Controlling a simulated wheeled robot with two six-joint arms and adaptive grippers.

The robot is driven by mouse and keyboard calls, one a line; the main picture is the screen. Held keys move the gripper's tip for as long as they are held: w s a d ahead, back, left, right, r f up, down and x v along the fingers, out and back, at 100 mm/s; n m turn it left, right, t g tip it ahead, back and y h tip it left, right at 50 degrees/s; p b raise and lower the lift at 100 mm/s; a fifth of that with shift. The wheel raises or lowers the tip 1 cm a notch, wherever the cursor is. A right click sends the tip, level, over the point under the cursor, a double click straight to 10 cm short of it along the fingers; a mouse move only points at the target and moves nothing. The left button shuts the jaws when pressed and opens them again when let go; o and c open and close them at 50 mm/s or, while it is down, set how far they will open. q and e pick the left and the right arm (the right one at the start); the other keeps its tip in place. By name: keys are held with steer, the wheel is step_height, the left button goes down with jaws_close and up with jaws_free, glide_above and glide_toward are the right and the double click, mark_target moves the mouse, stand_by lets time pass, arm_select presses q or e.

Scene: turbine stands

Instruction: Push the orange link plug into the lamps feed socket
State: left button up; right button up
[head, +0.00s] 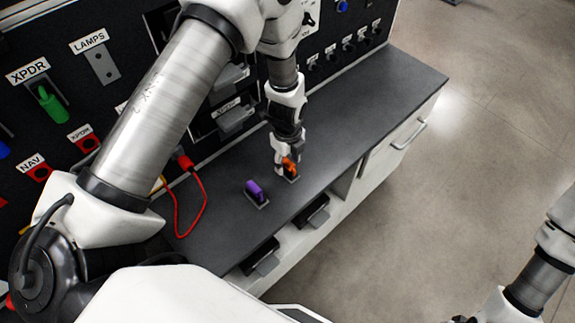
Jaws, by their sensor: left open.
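The orange link plug (290,166) stands on the dark counter, in a small grey holder. My left gripper (285,163) points down at it from above with its fingers open around or right beside the plug; which of these I cannot tell. The LAMPS label (89,41) is on the black panel at upper left. Below it is a grey plate with small holes, the lamps feed socket (102,65), with nothing plugged in. Part of my right arm shows at lower right, but its gripper is outside the picture.
A purple plug (255,191) stands in a holder left of the orange one. A green plug (53,105) sits under the XPDR label. A red cable (201,203) loops from the panel onto the counter (385,87). The counter's right part is clear.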

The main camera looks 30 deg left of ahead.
mark_target(288, 161)
arm_select(q)
steer(key=shift+s, duration=0.1)
jaws_close()
steer(key=shift+r+p, duration=0.4)
steer(key=shift+r, duration=0.15)
steer(key=shift+r, duration=0.1)
steer(key=shift+r+p, duration=0.85)
steer(key=shift+r, duration=0.05)
